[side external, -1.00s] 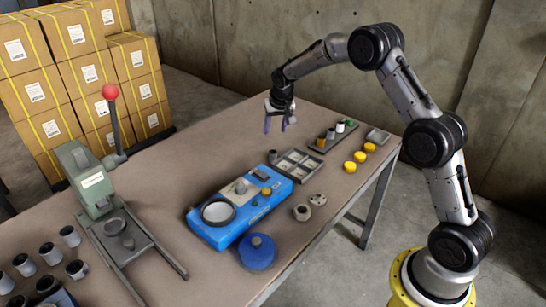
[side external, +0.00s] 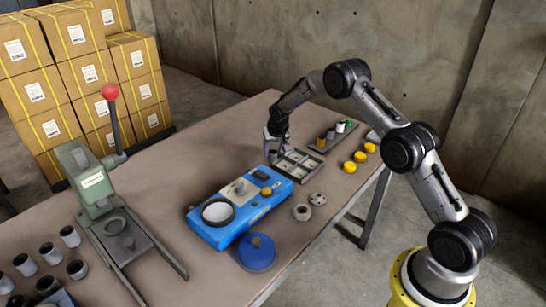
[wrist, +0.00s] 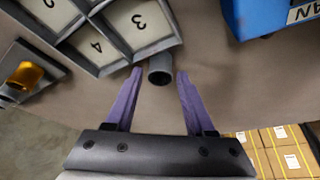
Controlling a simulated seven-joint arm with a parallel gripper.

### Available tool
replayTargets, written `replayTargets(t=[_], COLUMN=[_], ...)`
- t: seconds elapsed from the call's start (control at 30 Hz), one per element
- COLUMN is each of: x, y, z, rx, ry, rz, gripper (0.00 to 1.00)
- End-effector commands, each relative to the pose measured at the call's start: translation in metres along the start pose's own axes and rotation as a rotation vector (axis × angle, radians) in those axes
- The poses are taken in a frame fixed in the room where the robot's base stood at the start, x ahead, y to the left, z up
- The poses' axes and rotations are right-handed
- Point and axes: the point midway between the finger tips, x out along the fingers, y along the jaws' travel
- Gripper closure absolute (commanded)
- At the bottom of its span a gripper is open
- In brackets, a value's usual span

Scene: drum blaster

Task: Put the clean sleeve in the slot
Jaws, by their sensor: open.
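A small dark grey sleeve (wrist: 160,68) stands on the table beside the numbered tray in the wrist view. My gripper (wrist: 160,74) is open and low, with a purple finger on each side of the sleeve. Gaps show between the fingers and the sleeve. The tray (side external: 298,166) has square compartments; numbers 3 and 4 are readable in the wrist view, upside down. In the side view my gripper (side external: 275,154) is at the tray's left end and mostly hides the sleeve. I cannot tell whether this sleeve is the clean one, or which opening is the slot.
The blue machine (side external: 230,218) is close in front of the tray. A rack (side external: 326,146) with several coloured pieces lies behind it, and yellow caps (side external: 349,167) to its right. A green press (side external: 95,185) stands at left.

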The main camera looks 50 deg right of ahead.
Motion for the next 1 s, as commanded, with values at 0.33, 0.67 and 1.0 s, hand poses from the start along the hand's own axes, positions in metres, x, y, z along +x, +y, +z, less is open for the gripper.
replayTargets(t=[0.33,0.67,1.0], x=[0.0109,0.0106,0.0099], y=[0.0002,0.0001,0.0000], z=[-0.0007,-0.0006,-0.0013], rx=[-0.001,-0.001,-0.001], ry=[0.002,0.001,0.003], rz=[0.000,0.000,0.000], gripper=[0.46,1.00,1.00])
